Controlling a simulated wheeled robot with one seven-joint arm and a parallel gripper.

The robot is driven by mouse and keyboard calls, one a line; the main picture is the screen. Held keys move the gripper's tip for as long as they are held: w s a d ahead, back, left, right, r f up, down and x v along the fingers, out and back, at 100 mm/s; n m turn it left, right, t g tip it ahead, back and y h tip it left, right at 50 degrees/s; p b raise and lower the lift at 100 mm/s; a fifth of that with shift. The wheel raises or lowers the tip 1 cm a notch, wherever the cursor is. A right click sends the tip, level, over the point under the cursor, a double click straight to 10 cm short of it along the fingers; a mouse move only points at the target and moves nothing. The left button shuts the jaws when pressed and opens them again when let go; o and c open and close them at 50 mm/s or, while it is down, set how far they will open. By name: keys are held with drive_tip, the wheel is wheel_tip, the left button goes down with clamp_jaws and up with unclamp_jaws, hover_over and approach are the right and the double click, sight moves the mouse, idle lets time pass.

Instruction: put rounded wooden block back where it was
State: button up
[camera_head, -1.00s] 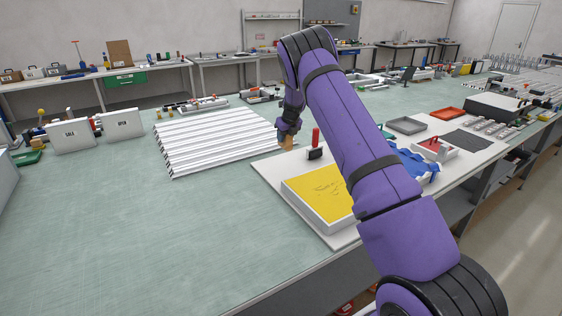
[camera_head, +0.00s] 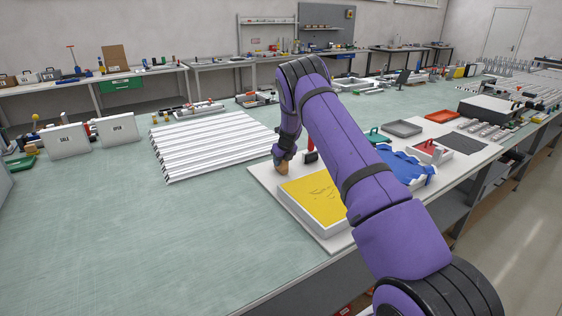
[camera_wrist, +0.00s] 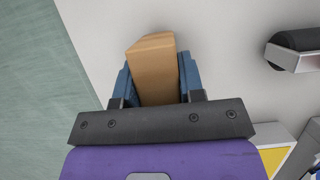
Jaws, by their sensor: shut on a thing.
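The wooden block (camera_wrist: 155,68) is light brown and sits between the two blue fingers of my gripper (camera_wrist: 154,85) in the wrist view. My gripper is shut on it. In the head view the block (camera_head: 283,168) shows small below my gripper (camera_head: 283,160), over the left back part of the white board (camera_head: 262,180). I cannot tell whether the block touches the board. The lower end of the block is hidden from the wrist view.
A yellow-filled white tray (camera_head: 312,200) lies just in front of my gripper. A red-handled tool with a black base (camera_head: 310,156) stands close to the right. White ribbed panels (camera_head: 210,145) lie to the left. The green tabletop (camera_head: 120,230) at front left is clear.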

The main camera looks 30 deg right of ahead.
drive_tip(key=shift+f, duration=0.15)
drive_tip(key=o, duration=0.8)
